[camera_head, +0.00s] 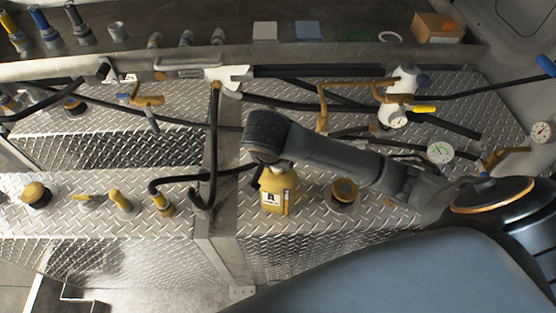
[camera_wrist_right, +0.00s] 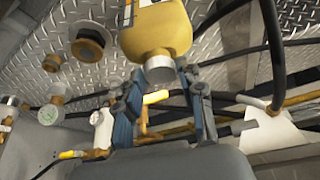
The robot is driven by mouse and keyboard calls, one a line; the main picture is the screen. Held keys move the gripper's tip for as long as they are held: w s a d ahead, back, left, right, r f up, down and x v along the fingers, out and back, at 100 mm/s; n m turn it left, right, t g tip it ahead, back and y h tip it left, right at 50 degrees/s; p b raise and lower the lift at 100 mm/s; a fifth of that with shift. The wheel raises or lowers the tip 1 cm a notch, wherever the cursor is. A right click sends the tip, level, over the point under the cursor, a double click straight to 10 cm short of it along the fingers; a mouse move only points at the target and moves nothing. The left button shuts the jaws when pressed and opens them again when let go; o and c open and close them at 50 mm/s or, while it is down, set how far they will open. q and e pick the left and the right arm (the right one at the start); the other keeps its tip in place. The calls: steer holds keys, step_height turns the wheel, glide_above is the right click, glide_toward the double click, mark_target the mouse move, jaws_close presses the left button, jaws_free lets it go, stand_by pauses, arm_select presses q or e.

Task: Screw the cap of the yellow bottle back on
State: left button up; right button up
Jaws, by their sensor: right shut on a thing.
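The yellow bottle (camera_head: 278,190) stands upright on the diamond-plate shelf, with a label on its front. In the right wrist view the bottle (camera_wrist_right: 155,28) is at the top, its neck end towards me. Its pale grey cap (camera_wrist_right: 160,68) is at the neck, between my fingertips. I cannot tell how far the cap is threaded on. My right gripper (camera_wrist_right: 161,82) is shut on the cap, a blue-grey finger on each side. In the head view my right gripper (camera_head: 268,163) is over the bottle's top, and the arm hides the cap. My left gripper is not in view.
A round brass-topped fitting (camera_head: 344,191) stands just right of the bottle. A black hose (camera_head: 213,140) hangs to its left. Hoses, white valve bodies and gauges (camera_head: 440,152) lie behind and to the right. A cardboard box (camera_head: 436,28) sits on the upper ledge.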

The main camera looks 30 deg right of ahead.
steer(key=shift+d, duration=0.1)
steer(key=shift+w+r+m, duration=0.1)
steer(key=shift+w+m, duration=0.05)
steer(key=shift+m, duration=0.45)
steer(key=m+g+h, duration=0.1)
steer(key=m, duration=0.1)
steer(key=shift+w+m, duration=0.15)
steer(key=shift+m, duration=0.25)
steer(key=shift+a+m+g, duration=0.2)
steer(key=shift+m+g, duration=0.1)
steer(key=shift+m, duration=0.3)
steer(key=shift+m+g, duration=0.4)
steer(key=shift+m, duration=0.7)
steer(key=m, duration=0.1)
steer(key=m+g, duration=0.1)
steer(key=m, duration=0.1)
steer(key=shift+w+f+h, duration=0.15)
steer(key=shift+f+h, duration=0.05)
steer(key=shift+h, duration=0.1)
steer(key=o, duration=1.2)
